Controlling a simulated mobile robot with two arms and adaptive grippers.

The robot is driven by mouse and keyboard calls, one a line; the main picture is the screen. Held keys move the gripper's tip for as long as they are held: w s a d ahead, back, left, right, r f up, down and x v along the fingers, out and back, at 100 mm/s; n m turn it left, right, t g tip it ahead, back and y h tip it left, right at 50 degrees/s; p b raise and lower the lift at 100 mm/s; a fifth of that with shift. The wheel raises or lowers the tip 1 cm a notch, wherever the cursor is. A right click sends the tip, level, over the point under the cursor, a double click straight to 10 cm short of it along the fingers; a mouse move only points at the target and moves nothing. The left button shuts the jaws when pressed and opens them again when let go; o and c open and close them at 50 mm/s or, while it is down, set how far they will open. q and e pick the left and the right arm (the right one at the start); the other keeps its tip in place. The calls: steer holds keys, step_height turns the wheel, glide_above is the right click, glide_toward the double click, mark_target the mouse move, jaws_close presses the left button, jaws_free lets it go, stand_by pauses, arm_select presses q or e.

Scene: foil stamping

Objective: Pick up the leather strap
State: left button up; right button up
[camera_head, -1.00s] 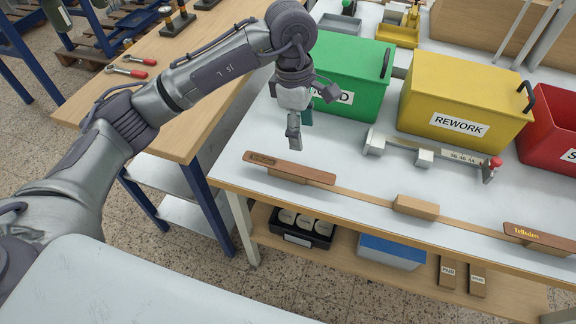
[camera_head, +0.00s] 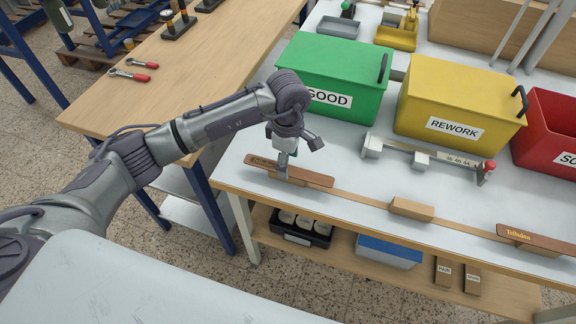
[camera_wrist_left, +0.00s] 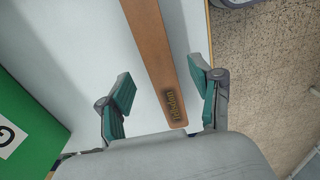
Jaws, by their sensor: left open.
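A brown leather strap (camera_head: 315,179) with a dark stamped mark lies at the front left of the white bench, raised on a small block. A second brown strap (camera_head: 535,240) with gold lettering lies at the front right. My left gripper (camera_head: 283,168) is over the left strap near its stamped end. In the left wrist view the open fingers (camera_wrist_left: 165,95) stand on either side of the strap (camera_wrist_left: 153,45), with gaps visible on both sides. I cannot tell how far the fingertips reach down beside it. My right gripper is not in view.
A green GOOD bin (camera_head: 337,65), a yellow REWORK bin (camera_head: 458,90) and a red bin (camera_head: 552,105) stand behind. A metal gauge (camera_head: 425,158) and a wooden block (camera_head: 412,209) are to the right. The bench's front edge (camera_head: 330,220) is close to the strap.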

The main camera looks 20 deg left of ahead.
arm_select(q)
steer(key=shift+f, duration=0.75)
steer(key=c, duration=1)
steer(key=shift+o, duration=0.2)
steer(key=shift+r, duration=0.15)
steer(key=shift+r, duration=0.55)
step_height(320, 180, up, 3)
steer(key=shift+f+b, duration=0.1)
steer(key=shift+b, duration=0.65)
steer(key=w+d+r+b, duration=0.1)
steer(key=w+d+r, duration=0.1)
steer(key=d, duration=0.1)
steer(key=w+d+r+b, duration=0.1)
steer(key=w+d+r, duration=0.1)
steer(key=d, duration=0.1)
steer(key=w+d+r+b, duration=0.1)
steer(key=w+d+r, duration=0.1)
steer(key=d+r, duration=0.1)
steer(key=shift+d, duration=0.6)
jaws_close()
steer(key=o, duration=1.3)
jaws_free()
steer(key=shift+c, duration=0.2)
